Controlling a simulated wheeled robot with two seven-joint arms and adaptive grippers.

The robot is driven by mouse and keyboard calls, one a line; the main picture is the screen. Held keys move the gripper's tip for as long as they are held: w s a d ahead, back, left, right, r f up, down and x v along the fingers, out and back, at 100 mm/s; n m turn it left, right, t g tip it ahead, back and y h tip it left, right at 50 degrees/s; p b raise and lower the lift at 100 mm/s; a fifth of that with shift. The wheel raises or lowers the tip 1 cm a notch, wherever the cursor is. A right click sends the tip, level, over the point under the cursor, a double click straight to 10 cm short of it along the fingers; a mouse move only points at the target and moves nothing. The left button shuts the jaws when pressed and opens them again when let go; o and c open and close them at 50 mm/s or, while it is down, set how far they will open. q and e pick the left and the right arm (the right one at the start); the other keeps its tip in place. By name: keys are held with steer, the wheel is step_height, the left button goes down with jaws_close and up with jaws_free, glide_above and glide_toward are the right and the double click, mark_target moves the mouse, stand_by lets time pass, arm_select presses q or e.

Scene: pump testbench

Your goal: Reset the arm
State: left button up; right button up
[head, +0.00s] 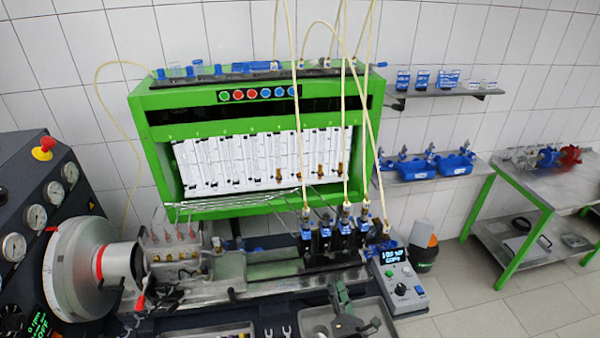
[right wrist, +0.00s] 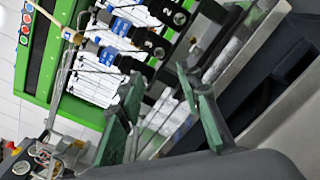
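My right gripper (head: 350,308) is at the bottom of the head view, in front of the pump testbench (head: 265,287) and over the grey tray at its front edge. In the right wrist view its two green-padded fingers (right wrist: 159,80) stand apart with nothing held between them. Behind the fingers, that view shows the bench's blue and black injectors (right wrist: 120,38), with no clear contact. My left gripper is in neither view.
A green measuring cabinet (head: 262,206) with glass tubes stands behind the bench. A control box (head: 398,280) with a lit display sits right of the injectors (head: 343,235). A gauge panel (head: 40,215) and large dial wheel (head: 80,268) are at left.

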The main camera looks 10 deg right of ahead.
steer(key=s+d+f+m+g+h, duration=0.3)
steer(key=s+d+f+m+g, duration=0.1)
steer(key=s+d+m, duration=0.4)
steer(key=s+d+f+m+g+h, duration=0.3)
steer(key=s+d+m, duration=0.3)
steer(key=d+m, duration=0.45)
steer(key=s+a+f+m+g+y, duration=0.2)
steer(key=s+f+m+g, duration=0.2)
steer(key=s, duration=0.5)
steer(key=s+a+f+m+g+y, duration=0.1)
steer(key=s+f+m+g+y, duration=0.3)
steer(key=s, duration=0.5)
step_height(320, 180, down, 35)
steer(key=s+a+b, duration=0.2)
steer(key=s+b, duration=0.1)
steer(key=b, duration=0.2)
steer(key=s+f+g+b, duration=0.1)
steer(key=s+f+b, duration=0.2)
steer(key=s+f, duration=1.6)
step_height(320, 180, down, 2)
steer(key=shift+f+g+h+b, duration=0.1)
steer(key=shift+g+h+b, duration=0.2)
steer(key=shift+g+b, duration=0.1)
